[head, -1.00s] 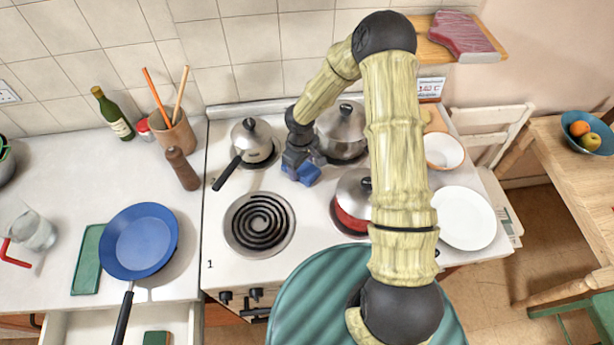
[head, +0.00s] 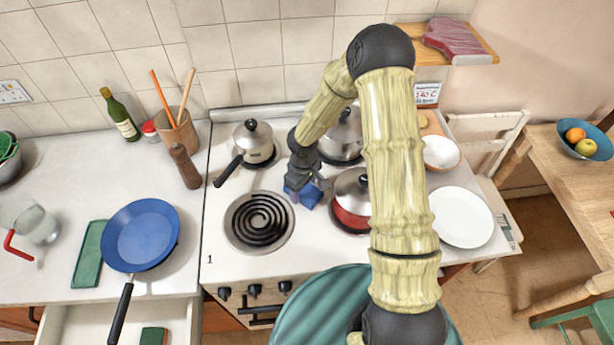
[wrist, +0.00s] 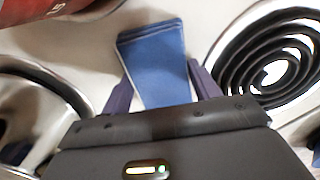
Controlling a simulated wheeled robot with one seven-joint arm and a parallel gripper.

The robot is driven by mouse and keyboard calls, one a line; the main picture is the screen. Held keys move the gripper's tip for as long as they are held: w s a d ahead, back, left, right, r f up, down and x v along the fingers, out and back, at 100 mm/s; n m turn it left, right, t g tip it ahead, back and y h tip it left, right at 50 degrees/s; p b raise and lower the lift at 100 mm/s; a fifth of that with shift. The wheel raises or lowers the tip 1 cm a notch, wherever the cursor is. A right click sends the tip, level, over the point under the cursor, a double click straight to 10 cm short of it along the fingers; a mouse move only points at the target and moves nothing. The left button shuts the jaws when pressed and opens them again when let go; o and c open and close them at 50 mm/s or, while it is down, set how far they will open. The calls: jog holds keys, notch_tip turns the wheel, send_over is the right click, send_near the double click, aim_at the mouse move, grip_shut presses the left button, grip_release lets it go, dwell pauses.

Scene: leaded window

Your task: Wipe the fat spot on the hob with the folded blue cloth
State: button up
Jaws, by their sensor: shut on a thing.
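The folded blue cloth (head: 311,196) is in my gripper (head: 303,188), between the coil burner and the red pot. In the wrist view the cloth (wrist: 158,70) sticks out between the two purple fingers of my gripper (wrist: 158,92), which are shut on it. The cloth is at or just above the white hob (head: 232,276); I cannot tell whether it touches. I cannot make out the fat spot in either view; the cloth, gripper or arm may hide it.
The bare coil burner (head: 259,222) lies left of the cloth. A red pot (head: 351,202) stands close on its right. A saucepan (head: 253,143) and a steel pot (head: 341,135) stand behind. A white plate (head: 461,217) is at the right. The front left hob is clear.

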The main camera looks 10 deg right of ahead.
notch_tip(320, 180, up, 3)
jog(key=shift+s+f+p, duration=0.15)
jog(key=shift+f+p, duration=0.05)
jog(key=shift+p, duration=0.55)
jog(key=shift+r+p, duration=2.3)
jog(key=shift+r, duration=0.5)
jog(key=shift+d+f, duration=0.1)
